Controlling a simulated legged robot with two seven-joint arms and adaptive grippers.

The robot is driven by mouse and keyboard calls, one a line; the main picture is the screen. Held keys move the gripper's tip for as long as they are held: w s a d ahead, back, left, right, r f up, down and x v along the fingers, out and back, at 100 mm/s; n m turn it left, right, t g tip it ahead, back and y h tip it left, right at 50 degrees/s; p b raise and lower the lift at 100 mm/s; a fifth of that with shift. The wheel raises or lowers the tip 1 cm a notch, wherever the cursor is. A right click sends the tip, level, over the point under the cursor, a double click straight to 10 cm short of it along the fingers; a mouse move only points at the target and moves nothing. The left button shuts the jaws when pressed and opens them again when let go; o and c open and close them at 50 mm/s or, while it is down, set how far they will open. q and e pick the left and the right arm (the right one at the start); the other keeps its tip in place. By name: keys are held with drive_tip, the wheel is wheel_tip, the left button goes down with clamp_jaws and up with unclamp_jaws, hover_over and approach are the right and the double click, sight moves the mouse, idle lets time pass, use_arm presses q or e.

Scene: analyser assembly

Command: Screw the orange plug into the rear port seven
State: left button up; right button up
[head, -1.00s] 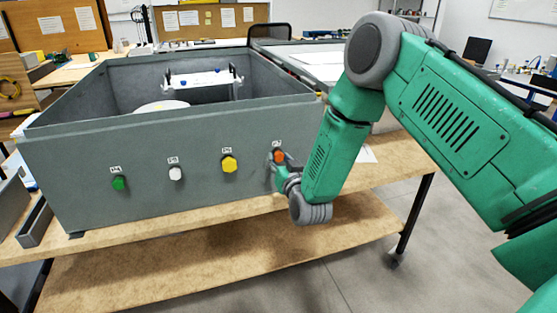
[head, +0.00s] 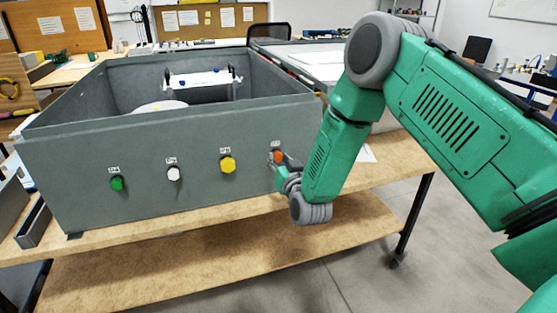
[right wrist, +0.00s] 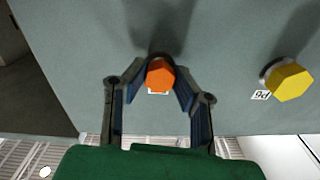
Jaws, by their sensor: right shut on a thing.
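The orange plug (head: 277,156) sits at the rightmost port in the front wall of the grey analyser box (head: 120,150). In the right wrist view the orange plug (right wrist: 160,75) is a hexagonal head against the grey wall, between my fingers. My right gripper (head: 281,162) is shut on it, with a finger on each side in the right wrist view (right wrist: 160,80). A small white label beside the plug is mostly covered. How deep the plug sits cannot be told. My left gripper is not in view.
The yellow plug (head: 228,165), white plug (head: 174,173) and green plug (head: 117,184) sit in the same wall, left of the orange one. The yellow plug (right wrist: 290,82) has a label reading P6 in the right wrist view. The box stands on a wooden bench (head: 395,168).

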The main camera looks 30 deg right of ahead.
clamp_jaws()
drive_tip(key=shift+d+m+b, duration=0.1)
drive_tip(key=shift+m+b, duration=0.2)
drive_tip(key=shift+m, duration=0.5)
drive_tip(key=m+b, duration=0.3)
drive_tip(key=m, duration=0.5)
drive_tip(key=shift+f, duration=0.15)
drive_tip(key=m+b, duration=0.3)
drive_tip(key=m, duration=0.1)
drive_tip(key=m+b, duration=0.2)
drive_tip(key=m, duration=0.1)
drive_tip(key=shift+r, duration=0.25)
drive_tip(key=m+b, duration=0.3)
drive_tip(key=shift+f+m, duration=0.1)
drive_tip(key=shift+m, duration=0.3)
drive_tip(key=shift+m+b, duration=1)
drive_tip(key=shift+b, duration=0.2)
drive_tip(key=shift+m, duration=0.4)
